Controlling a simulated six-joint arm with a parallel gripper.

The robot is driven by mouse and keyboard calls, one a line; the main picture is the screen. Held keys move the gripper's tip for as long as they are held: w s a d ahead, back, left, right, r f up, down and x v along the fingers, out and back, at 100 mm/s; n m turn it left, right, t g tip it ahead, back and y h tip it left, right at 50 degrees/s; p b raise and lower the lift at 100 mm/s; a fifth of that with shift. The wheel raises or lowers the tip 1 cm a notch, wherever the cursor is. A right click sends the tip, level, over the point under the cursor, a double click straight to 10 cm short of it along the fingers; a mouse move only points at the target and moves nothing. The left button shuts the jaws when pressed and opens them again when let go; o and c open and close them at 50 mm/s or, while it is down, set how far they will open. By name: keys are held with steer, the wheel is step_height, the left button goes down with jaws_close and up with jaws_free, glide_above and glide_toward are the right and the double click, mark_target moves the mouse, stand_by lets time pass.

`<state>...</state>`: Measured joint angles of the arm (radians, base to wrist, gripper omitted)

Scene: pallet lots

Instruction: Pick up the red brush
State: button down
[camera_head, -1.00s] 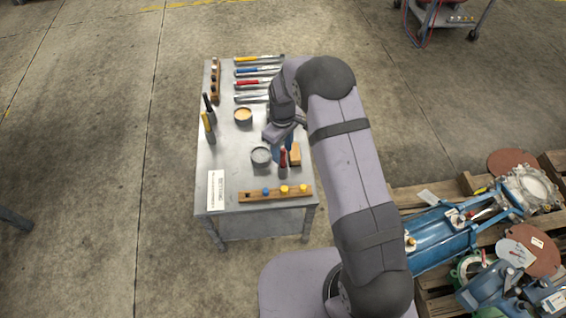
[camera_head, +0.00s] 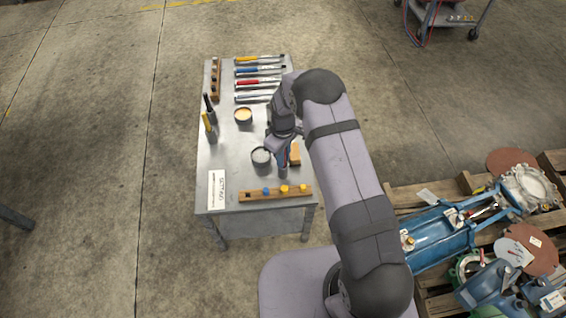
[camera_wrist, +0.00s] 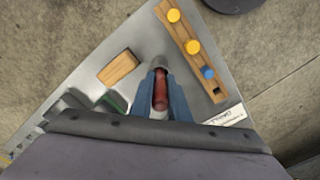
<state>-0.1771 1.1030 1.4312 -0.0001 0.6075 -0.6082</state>
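The red brush (camera_wrist: 160,92) stands upright on the metal table, between the two blue fingers of my gripper (camera_wrist: 160,100) in the wrist view. In the head view my gripper (camera_head: 284,154) is low over the table and covers most of the brush. A grey end shows beyond the red part in the wrist view. The fingers lie close on both sides of the red part. I cannot tell whether they touch it.
A grey pot (camera_head: 261,160) stands just left of my gripper, and a wooden block (camera_head: 295,155) just right. A wooden rail (camera_head: 300,191) with coloured knobs lies in front. A tin (camera_head: 243,116) and several tools (camera_head: 258,71) are farther back.

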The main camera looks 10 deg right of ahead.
steer(key=shift+r, duration=0.1)
step_height(320, 180, up, 10)
steer(key=shift+f+b, duration=0.1)
steer(key=shift+b, duration=0.4)
steer(key=s+a+f+n+t+b, duration=0.2)
steer(key=a+n, duration=0.1)
steer(key=a, duration=0.6)
steer(key=w+r+m+t+h, duration=0.1)
steer(key=w+m+h, duration=0.1)
steer(key=w, duration=0.4)
steer(key=shift+w+a+r+m, duration=0.15)
steer(key=shift+w+r+m, duration=0.05)
steer(key=shift+r+m, duration=0.25)
steer(key=shift+f, duration=0.1)
